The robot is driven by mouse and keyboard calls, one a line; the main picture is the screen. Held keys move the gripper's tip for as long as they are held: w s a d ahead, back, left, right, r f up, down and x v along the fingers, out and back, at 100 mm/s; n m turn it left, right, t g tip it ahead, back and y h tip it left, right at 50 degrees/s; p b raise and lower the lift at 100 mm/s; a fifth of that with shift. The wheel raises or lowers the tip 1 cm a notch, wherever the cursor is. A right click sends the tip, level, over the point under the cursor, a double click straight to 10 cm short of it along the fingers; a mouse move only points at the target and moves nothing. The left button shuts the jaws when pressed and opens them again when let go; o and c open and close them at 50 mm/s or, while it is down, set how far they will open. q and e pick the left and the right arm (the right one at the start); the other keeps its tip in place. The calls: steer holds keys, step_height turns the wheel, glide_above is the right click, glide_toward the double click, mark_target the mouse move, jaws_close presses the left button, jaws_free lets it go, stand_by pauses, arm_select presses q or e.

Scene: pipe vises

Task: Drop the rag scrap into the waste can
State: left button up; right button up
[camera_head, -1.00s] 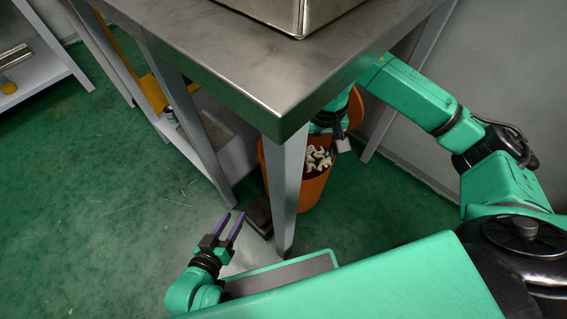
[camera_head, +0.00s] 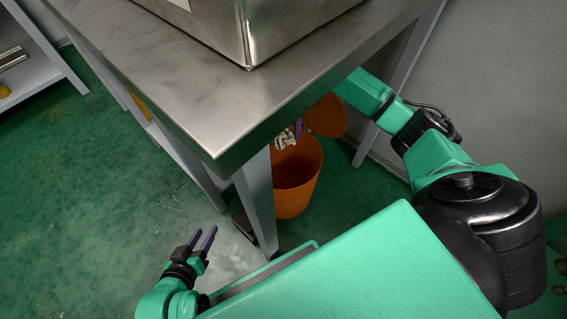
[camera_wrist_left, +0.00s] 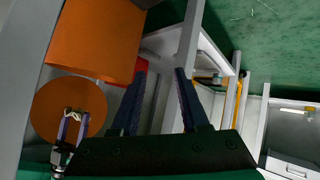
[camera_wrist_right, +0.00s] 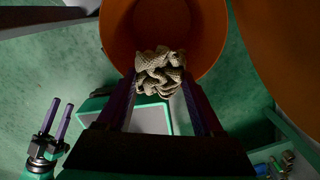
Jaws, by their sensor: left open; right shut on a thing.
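The rag scrap (camera_wrist_right: 160,72) is a crumpled cream knitted bundle held between the fingers of my right gripper (camera_wrist_right: 162,95). In the head view the rag (camera_head: 284,141) shows just under the table's edge, by the rim of the orange waste can (camera_head: 299,180). In the right wrist view the rag overlaps the near rim of the can (camera_wrist_right: 190,25), whose inside is dark. The can's round orange lid (camera_head: 327,117) stands open beside it. My left gripper (camera_head: 203,238) is open and empty, low over the floor, left of the table leg. Most of my right gripper is hidden by the table.
A steel table (camera_head: 190,75) with a metal box (camera_head: 240,25) on it overhangs the can. A table leg (camera_head: 257,200) stands just in front of the can. The green floor (camera_head: 90,200) at left is clear. A grey shelf (camera_head: 40,65) stands at far left.

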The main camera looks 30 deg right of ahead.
steer(key=shift+w+d+f+m, duration=0.1)
steer(key=shift+d+f+m, duration=0.05)
steer(key=shift+m, duration=0.95)
step_height(320, 180, down, 2)
steer(key=shift+f+b, duration=0.2)
steer(key=shift+b, duration=1)
step_height(320, 180, down, 3)
steer(key=b, duration=0.2)
steer(key=shift+r+b, duration=0.15)
steer(key=shift+b, duration=0.2)
steer(key=shift+f+b, duration=0.45)
arm_select(q)
steer(key=f+t, duration=0.1)
steer(key=f, duration=0.1)
steer(key=d+f+t, duration=0.1)
steer(key=d+f+n+h, duration=0.1)
steer(key=f, duration=0.1)
steer(key=shift+s+f+t, duration=0.15)
steer(key=shift+f+t, duration=0.15)
steer(key=shift+t, duration=0.1)
arm_select(e)
steer(key=o, duration=1.3)
step_height(320, 180, up, 12)
steer(key=p, duration=0.4)
steer(key=shift+r, duration=0.1)
arm_select(q)
steer(key=shift+g, duration=0.4)
step_height(320, 180, up, 5)
steer(key=shift+f, duration=0.1)
